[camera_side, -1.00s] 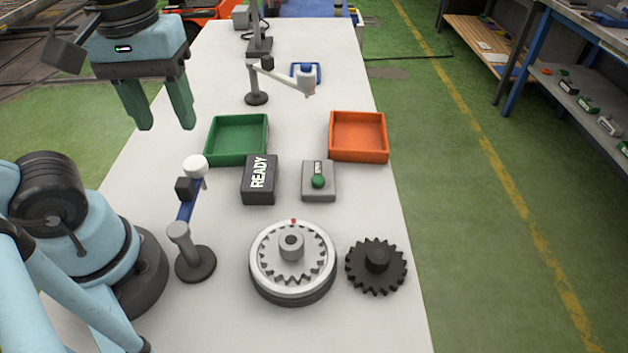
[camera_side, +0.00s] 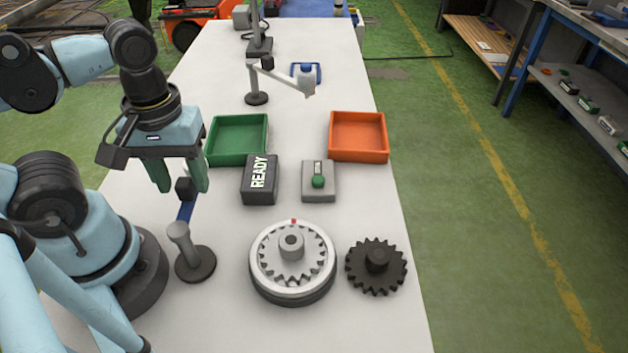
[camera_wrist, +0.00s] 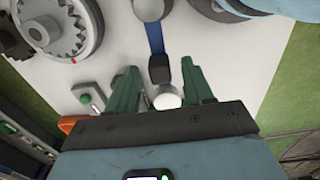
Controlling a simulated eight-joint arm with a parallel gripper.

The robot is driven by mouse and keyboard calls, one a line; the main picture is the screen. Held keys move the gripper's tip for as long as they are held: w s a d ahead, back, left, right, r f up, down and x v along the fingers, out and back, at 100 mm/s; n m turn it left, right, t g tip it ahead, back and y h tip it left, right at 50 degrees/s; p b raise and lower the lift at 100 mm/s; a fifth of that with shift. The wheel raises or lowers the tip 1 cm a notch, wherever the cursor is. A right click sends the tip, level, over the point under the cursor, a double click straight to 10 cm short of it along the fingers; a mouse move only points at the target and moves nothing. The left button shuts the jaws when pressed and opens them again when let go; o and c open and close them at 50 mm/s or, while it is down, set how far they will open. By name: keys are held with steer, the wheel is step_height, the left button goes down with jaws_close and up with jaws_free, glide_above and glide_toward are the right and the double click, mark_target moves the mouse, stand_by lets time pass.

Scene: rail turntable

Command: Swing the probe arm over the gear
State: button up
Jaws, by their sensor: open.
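The probe arm is a blue bar (camera_side: 186,211) on a grey post with a dark round base (camera_side: 195,265), left of the turntable. It carries a black block (camera_side: 184,189) and a white round end, hidden behind my gripper in the side view. My gripper (camera_side: 181,190) is open over that end. In the wrist view, the white end (camera_wrist: 167,98) lies between the spread green fingers; I cannot tell whether they touch it. A pale toothed gear (camera_side: 291,262) sits in the white round turntable (camera_side: 262,287). A black gear (camera_side: 376,265) lies to its right.
A dark READY box (camera_side: 259,181) and a grey box with a green button (camera_side: 318,182) stand behind the turntable. Green (camera_side: 238,139) and orange (camera_side: 358,136) trays are further back. Another jointed arm on a stand (camera_side: 257,98) is at the back. White table between is clear.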

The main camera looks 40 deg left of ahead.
steer(key=shift+f, duration=0.2)
steer(key=shift+c, duration=0.5)
jaws_close()
